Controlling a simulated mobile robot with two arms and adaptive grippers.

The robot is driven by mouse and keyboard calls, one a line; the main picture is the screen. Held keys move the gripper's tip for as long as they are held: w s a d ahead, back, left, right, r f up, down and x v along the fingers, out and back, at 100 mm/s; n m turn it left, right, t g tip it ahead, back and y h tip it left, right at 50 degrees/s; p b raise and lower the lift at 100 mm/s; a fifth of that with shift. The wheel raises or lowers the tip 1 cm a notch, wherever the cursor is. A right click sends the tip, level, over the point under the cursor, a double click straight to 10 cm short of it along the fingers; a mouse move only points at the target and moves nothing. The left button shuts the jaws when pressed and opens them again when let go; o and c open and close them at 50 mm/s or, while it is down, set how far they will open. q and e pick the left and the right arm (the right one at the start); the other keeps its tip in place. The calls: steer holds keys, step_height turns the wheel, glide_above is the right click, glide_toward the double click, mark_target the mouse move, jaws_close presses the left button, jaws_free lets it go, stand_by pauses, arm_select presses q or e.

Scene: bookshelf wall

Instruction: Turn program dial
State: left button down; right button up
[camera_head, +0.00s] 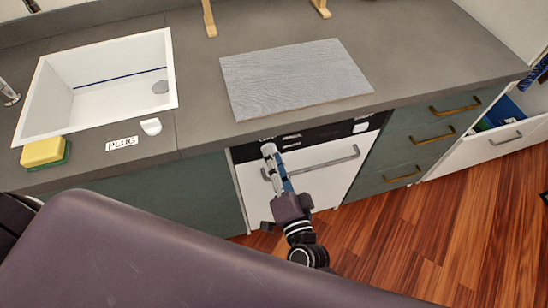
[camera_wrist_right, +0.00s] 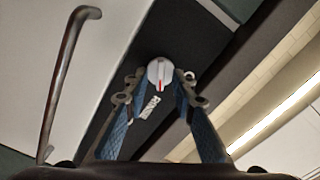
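The program dial (camera_wrist_right: 161,73) is a white-grey round knob with a red mark, on a dark control panel (camera_wrist_right: 198,32) in the right wrist view. In the head view the dial (camera_head: 268,149) shows at the left part of the black panel, above the white appliance door (camera_head: 335,178). My right gripper (camera_head: 275,160) reaches up to it. In the right wrist view the fingers of the right gripper (camera_wrist_right: 160,87) are apart, one on each side of the dial, with narrow gaps. Whether they touch it is unclear. My left gripper is out of view.
The door's grey bar handle (camera_head: 325,163) runs below the panel, close to my right gripper. The countertop (camera_head: 205,80) above carries a grey board (camera_head: 295,75), a white sink (camera_head: 55,90) and a yellow-green sponge (camera_head: 44,152). Green drawers (camera_head: 420,135) stand to the right. Wooden floor is open there.

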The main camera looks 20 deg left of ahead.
steer(key=v, duration=1.2)
steer(key=shift+f, duration=0.1)
stand_by(0.4)
steer(key=s+d+f+n+g+h, duration=0.15)
steer(key=d+f, duration=0.35)
steer(key=f, duration=0.6)
steer(key=s+d+f+n+g+h, duration=0.1)
steer(key=d+f+n+g+h, duration=0.3)
steer(key=f, duration=0.6)
steer(key=s+d+f+g, duration=0.1)
steer(key=d+f, duration=0.4)
steer(key=f, duration=0.6)
steer(key=s+d+f+g+h, duration=0.1)
steer(key=s+d+f+g, duration=0.1)
steer(key=s+d+f, duration=0.3)
steer(key=s+d+f+n+g+h, duration=0.1)
steer(key=s+d+f, duration=0.4)
steer(key=s, duration=0.5)
steer(key=s+d+f+n+g+h, duration=0.1)
steer(key=s+d+f+g, duration=0.3)
steer(key=s, duration=0.4)
step_height(320, 180, down, 2)
steer(key=shift+s+d+f+h, duration=0.1)
steer(key=shift+s+d+h, duration=0.05)
steer(key=shift+d+h, duration=0.65)
